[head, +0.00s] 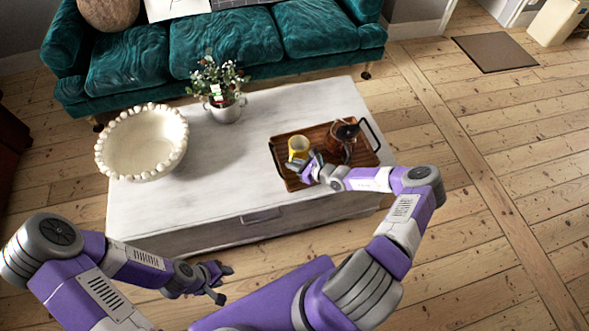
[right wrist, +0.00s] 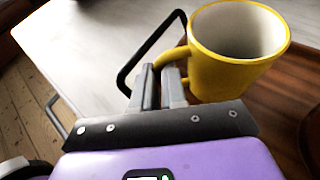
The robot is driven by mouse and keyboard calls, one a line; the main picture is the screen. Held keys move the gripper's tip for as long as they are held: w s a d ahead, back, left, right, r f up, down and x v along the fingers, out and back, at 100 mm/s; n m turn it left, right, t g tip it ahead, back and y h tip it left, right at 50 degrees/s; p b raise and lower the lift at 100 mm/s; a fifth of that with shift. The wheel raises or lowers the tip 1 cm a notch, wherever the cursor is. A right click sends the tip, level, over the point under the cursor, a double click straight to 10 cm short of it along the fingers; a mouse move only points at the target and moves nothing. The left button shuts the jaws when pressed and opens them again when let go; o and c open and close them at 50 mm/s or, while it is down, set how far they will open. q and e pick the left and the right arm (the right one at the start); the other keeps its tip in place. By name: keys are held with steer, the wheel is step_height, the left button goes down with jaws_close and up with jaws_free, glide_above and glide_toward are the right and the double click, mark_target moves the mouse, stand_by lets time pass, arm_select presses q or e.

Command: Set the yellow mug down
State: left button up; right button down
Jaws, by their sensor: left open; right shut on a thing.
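The yellow mug (head: 298,148) is upright at the left part of the wooden tray (head: 291,181) on the white table. In the right wrist view the mug (right wrist: 226,75) shows its white inside, and it looks empty. My right gripper (head: 312,166) is shut on the mug's handle; in the right wrist view its fingers (right wrist: 160,80) close around the handle at the mug's left side. Whether the mug's base touches the tray cannot be told. My left gripper (head: 224,283) is open and empty, low in front of the table.
A dark object (head: 345,131) stands on the tray's right part, near a black tray handle (head: 370,133). A white beaded bowl (head: 141,142) and a potted plant (head: 224,104) stand on the table (head: 220,170). The table between bowl and tray is clear. A green sofa (head: 225,42) stands behind.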

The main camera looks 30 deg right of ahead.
arm_select(q)
steer(key=shift+f, duration=0.6)
arm_select(e)
steer(key=shift+f, duration=0.95)
steer(key=shift+f+b, duration=0.2)
steer(key=shift+b, duration=0.1)
steer(key=c, duration=1.2)
jaws_free()
steer(key=shift+s+d+r, duration=0.2)
steer(key=shift+r, duration=0.1)
arm_select(q)
step_height(320, 180, up, 4)
steer(key=p, duration=0.3)
steer(key=shift+f+p, duration=0.15)
steer(key=shift+p, duration=0.25)
arm_select(e)
steer(key=v, duration=1.1)
steer(key=shift+s, duration=0.2)
